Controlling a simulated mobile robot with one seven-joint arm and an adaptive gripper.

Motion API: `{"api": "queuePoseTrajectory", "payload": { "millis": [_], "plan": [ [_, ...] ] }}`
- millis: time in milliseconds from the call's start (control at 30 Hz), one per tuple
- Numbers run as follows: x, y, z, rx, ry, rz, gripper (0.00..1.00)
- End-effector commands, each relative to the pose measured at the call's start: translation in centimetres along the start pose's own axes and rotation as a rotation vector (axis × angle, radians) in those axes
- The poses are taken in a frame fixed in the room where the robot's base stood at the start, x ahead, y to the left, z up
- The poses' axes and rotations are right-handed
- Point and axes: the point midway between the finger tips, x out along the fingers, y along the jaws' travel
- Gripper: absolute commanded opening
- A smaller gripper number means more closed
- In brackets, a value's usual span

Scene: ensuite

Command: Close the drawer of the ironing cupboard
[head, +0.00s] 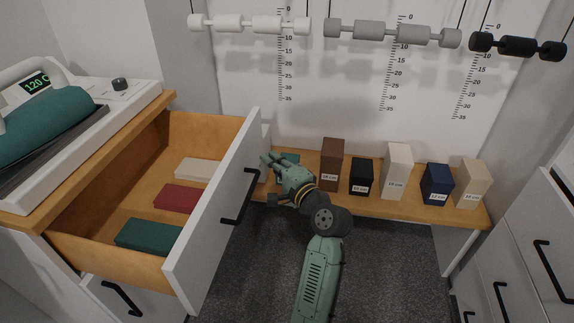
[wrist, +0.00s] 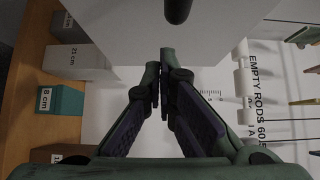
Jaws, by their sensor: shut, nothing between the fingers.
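The ironing cupboard's drawer (head: 213,215) stands wide open at the left in the head view. Its light grey front has a black bar handle (head: 240,197). Folded white (head: 200,169), red (head: 176,198) and green (head: 148,236) pieces lie inside. My gripper (head: 268,160) is just right of the drawer front, near its far end and above the handle's level. In the wrist view my gripper's fingers (wrist: 160,75) are together and empty, pointing at a grey panel (wrist: 140,30) with a dark handle (wrist: 177,8). I cannot tell whether the fingertips touch it.
A wooden shelf (head: 400,203) holds several labelled blocks, close behind and right of my gripper. Weighted rods (head: 250,24) hang above it. An iron (head: 45,112) and its white station stand on the cupboard top. Grey drawers (head: 530,250) are at the right. Dark floor lies between.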

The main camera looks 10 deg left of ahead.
Motion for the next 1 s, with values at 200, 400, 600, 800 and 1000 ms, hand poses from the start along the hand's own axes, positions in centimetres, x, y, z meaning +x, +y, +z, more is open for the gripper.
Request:
{"api": "queuePoseTrajectory", "payload": {
  "millis": [200, 400, 600, 800, 1000],
  "plan": [
    [1.2, 0.0, 1.2, 0.0, 0.001, 0.0, 0.0],
    [1.3, 0.0, 1.3, 0.0, 0.002, 0.0, 0.0],
    [1.3, 0.0, 1.3, 0.0, 0.001, 0.0, 0.0],
    [2.1, -0.1, 2.2, 0.0, -0.002, 0.0, 0.0],
    [4.7, -0.2, 4.9, 0.001, -0.006, 0.001, 0.0]
  ]
}}
